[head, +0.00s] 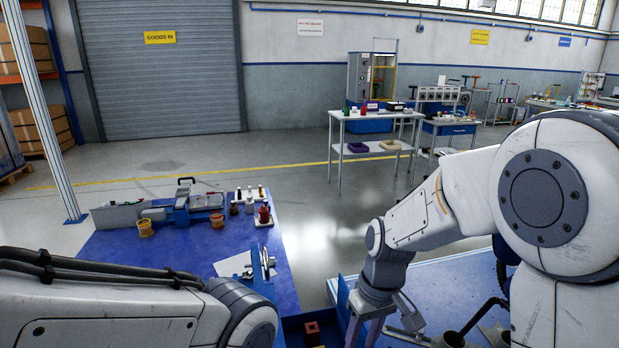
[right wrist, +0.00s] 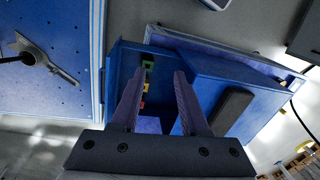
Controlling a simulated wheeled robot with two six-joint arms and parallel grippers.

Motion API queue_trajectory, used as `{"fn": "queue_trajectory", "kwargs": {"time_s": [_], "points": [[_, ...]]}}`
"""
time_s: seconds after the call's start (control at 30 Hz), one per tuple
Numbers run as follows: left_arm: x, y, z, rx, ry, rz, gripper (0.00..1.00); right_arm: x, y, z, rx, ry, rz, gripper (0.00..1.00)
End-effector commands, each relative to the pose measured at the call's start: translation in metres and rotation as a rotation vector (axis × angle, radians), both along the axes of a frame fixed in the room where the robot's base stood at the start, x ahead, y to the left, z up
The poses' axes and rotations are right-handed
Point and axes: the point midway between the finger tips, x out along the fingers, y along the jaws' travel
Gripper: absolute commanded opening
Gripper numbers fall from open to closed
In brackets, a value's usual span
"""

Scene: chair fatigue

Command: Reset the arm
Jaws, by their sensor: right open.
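My right gripper (head: 364,334) points down at the bottom middle of the head view, by the near-left edge of the blue bench at right. In the right wrist view its two purple-grey fingers (right wrist: 157,82) are apart, with nothing visible between them. They are over a blue open box (right wrist: 124,62) that holds small green, yellow and red pieces (right wrist: 147,78). My left arm crosses the lower left of the head view; its gripper is out of the picture.
A blue table (head: 190,253) at left holds a blue-grey device (head: 186,207), orange pots and small bottles (head: 264,214). A blue perforated bench (head: 450,281) is at right, with a grey lever-like part (right wrist: 45,60) on it. Clear floor (head: 310,200) lies beyond.

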Motion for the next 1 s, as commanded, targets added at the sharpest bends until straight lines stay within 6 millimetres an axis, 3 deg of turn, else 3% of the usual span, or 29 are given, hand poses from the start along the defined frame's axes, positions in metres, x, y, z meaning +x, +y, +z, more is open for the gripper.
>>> {"fn": "queue_trajectory", "kwargs": {"time_s": [0.1, 0.3, 0.73, 0.8, 1.0], "points": [[0.0, 0.0, -0.019, 0.0, 0.0, 0.0, 0.5, -0.035, 0.023, -0.002, -0.01, -0.015, 0.057, 0.45], [0.0, 0.0, -0.038, 0.0, 0.0, 0.0, 0.5, -0.092, 0.045, -0.004, -0.025, -0.037, 0.132, 0.45], [0.0, 0.0, -0.069, 0.0, 0.0, 0.0, 0.5, -0.181, 0.047, -0.025, -0.036, -0.078, 0.251, 0.45], [0.0, 0.0, -0.046, 0.001, 0.001, 0.0, 0.5, -0.178, 0.047, -0.002, -0.038, -0.075, 0.241, 0.45], [0.0, 0.0, -0.018, 0.0, 0.0, 0.0, 0.5, -0.177, 0.048, 0.026, -0.038, -0.073, 0.24, 0.45]]}}
